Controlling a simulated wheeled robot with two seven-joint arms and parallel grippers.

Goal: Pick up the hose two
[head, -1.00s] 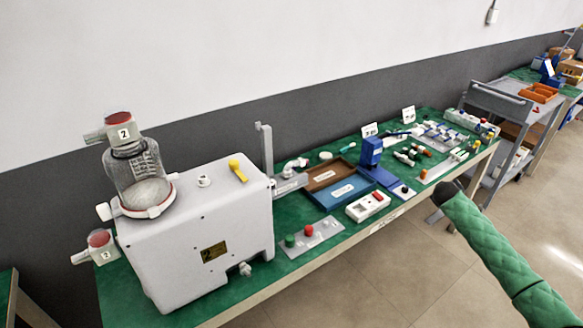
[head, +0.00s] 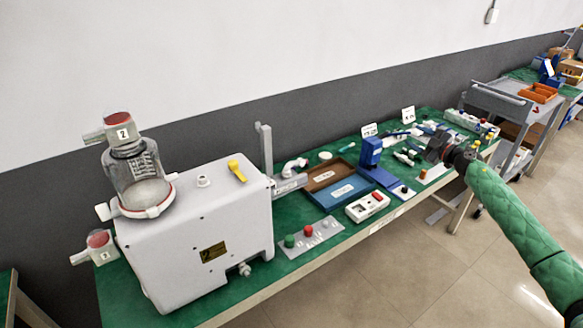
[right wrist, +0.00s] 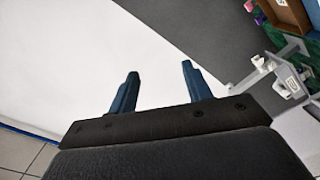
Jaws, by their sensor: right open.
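I cannot tell which item is hose two. A part marked "2" (head: 121,130), with a red cap, tops the clear canister on the white pump at the left. Thin dark and blue pieces (head: 400,132) lie on the far part of the green bench, too small to name. My right gripper (head: 436,146) is over the far right of the bench, partly hidden by its wrist. In the right wrist view its two blue fingers (right wrist: 160,70) are apart with nothing between them. My left gripper is out of view.
The white pump housing (head: 200,235) fills the bench's near left. Brown (head: 312,184) and blue (head: 325,200) trays, a blue device (head: 371,152) and a white button box (head: 362,210) stand along the green bench. A grey cart (head: 505,100) is beyond its right end. The floor in front is clear.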

